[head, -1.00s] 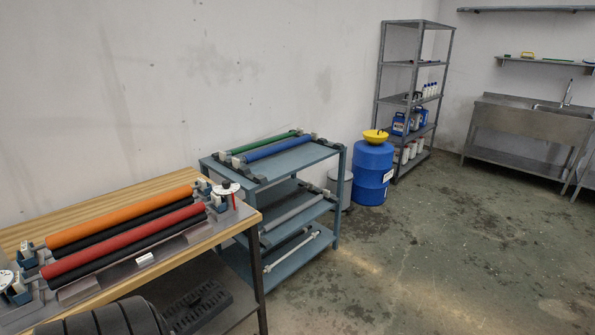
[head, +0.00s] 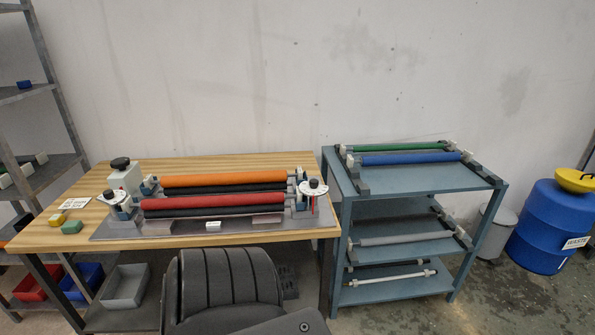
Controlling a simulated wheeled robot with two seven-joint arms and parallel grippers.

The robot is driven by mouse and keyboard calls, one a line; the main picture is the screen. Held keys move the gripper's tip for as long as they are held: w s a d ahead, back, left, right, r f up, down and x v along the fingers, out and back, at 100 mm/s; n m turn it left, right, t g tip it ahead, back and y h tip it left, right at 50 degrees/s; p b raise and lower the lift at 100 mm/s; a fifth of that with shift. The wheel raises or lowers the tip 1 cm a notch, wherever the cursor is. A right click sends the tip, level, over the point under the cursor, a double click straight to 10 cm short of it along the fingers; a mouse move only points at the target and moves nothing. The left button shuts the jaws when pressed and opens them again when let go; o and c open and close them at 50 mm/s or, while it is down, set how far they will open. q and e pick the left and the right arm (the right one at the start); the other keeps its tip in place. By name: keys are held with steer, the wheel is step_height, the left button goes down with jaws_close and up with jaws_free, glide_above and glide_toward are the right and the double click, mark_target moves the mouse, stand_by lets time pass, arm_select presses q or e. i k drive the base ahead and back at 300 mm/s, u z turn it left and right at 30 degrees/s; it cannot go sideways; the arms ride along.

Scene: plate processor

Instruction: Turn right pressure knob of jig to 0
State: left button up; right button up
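The jig (head: 185,228) lies on the wooden table (head: 250,165) at the left of the head view. It carries an orange roller (head: 224,180), a red roller (head: 213,203) and black rollers beside them. The right pressure knob (head: 314,184) is a black knob on a white dial at the jig's right end. The left pressure knob (head: 109,195) sits on a similar dial at the left end. The dial readings are too small to make out. Neither of my grippers is in view.
A dark ribbed chair-like shape (head: 222,285) stands before the table. A blue-grey cart (head: 420,180) with green and blue rollers is right of the table. Further right are a grey bin (head: 492,232) and a blue waste barrel (head: 550,225). Shelving (head: 45,90) stands at the left.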

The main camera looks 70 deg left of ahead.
mark_target(312, 187)
steer(key=u, duration=0.65)
steer(key=i, duration=0.8)
steer(key=u, duration=0.6)
